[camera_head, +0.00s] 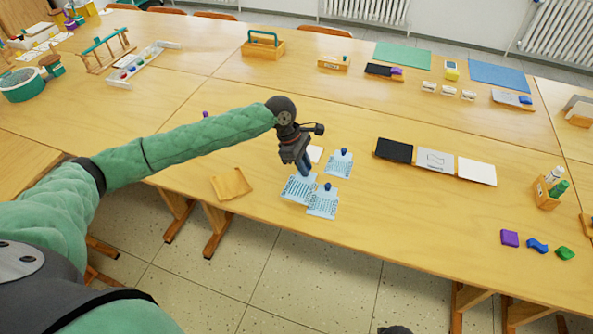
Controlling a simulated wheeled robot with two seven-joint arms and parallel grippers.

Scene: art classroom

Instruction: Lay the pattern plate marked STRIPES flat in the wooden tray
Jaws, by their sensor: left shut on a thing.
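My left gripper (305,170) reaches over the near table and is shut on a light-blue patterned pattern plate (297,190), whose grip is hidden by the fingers. I cannot tell whether this plate touches the table. A second patterned plate (322,206) with a blue knob is close beside it at the lower right, and a third (338,167) is behind to the right. The markings are too small to read, so I cannot tell which is STRIPES. The wooden tray (231,184) is left of the gripper near the table's front edge, and looks empty.
A white piece (315,154) lies just behind the gripper. A rack with black, grey and white panels (435,161) lies to the right. Purple, blue and green pieces (509,238) and a bottle holder (548,192) are further right. Bare table separates the plates from the tray.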

